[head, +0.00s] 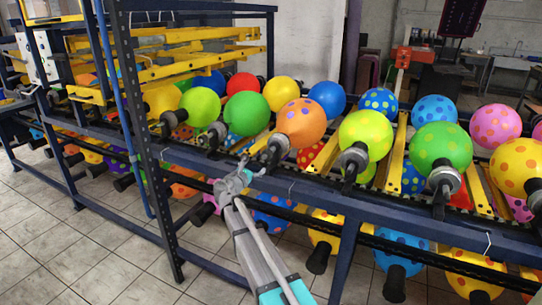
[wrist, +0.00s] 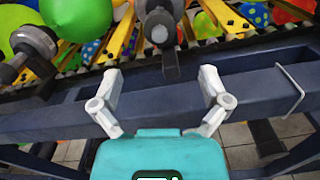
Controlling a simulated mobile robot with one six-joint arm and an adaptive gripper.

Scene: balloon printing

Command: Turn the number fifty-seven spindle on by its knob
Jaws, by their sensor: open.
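My gripper (head: 246,172) is in front of the rack's near rail in the head view. In the wrist view my gripper (wrist: 161,76) is open and empty, its two light grey fingers spread apart. Between and just beyond the fingertips is a dark spindle (wrist: 160,28) with a block-like knob (wrist: 170,62) at its lower end. The fingers do not appear to touch it. In the head view the nearest spindle (head: 277,148) carries an orange balloon (head: 301,122). I cannot read any spindle number, so I cannot tell which is fifty-seven.
A dark blue rail (wrist: 260,98) runs across below the knob, with a thin wire loop (wrist: 291,90) at right. A neighbouring spindle (wrist: 34,45) carries a green balloon (wrist: 78,16). Coloured balloons line the rack. A perforated upright post (head: 140,130) stands left of my arm. Tiled floor is clear in front.

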